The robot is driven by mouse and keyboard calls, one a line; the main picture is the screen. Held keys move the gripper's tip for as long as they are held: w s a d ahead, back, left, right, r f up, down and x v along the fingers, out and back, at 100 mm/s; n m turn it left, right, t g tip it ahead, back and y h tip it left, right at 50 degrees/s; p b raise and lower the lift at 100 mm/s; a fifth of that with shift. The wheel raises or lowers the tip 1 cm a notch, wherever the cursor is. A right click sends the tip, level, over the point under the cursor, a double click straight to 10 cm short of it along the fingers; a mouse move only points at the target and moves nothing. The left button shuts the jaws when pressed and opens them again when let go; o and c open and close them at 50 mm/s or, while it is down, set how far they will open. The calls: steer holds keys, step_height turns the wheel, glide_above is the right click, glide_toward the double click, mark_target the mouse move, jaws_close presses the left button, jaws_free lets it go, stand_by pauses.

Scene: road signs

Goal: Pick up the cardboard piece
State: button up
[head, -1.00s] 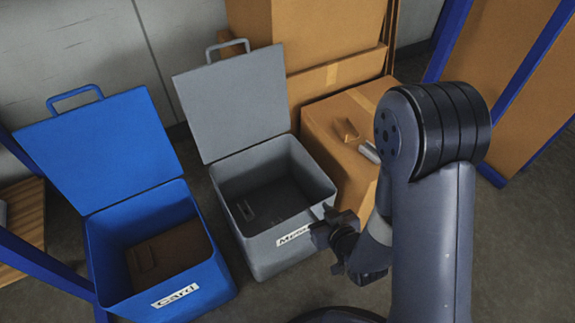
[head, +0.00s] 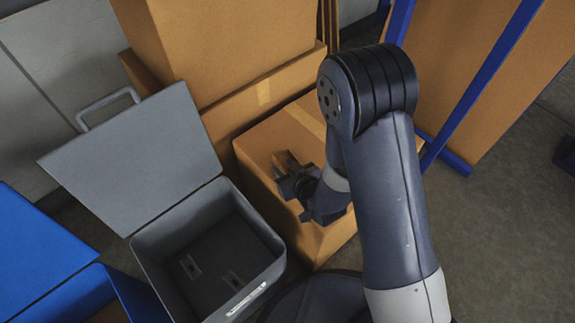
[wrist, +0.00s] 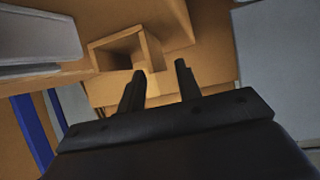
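The cardboard piece (wrist: 125,50) is a small, hollow brown shape in the wrist view, lying on the large cardboard box (head: 318,240). In the head view only a bit of the cardboard piece (head: 281,160) shows beside my gripper (head: 287,178), which covers the rest. In the wrist view my gripper (wrist: 160,80) has its two fingers apart with nothing held between them. The fingertips point towards the near edge of the cardboard piece. Contact cannot be told.
A grey piece (wrist: 40,38), seemingly metal, lies near the cardboard piece. The open grey bin (head: 268,270) stands left of the box and holds small grey pieces. The blue bin (head: 125,290) is further left. Stacked boxes (head: 225,50) stand behind; a blue frame (head: 485,85) stands right.

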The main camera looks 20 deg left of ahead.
mark_target(282, 166)
steer(key=shift+x, duration=1.9)
steer(key=shift+c, duration=0.5)
jaws_close()
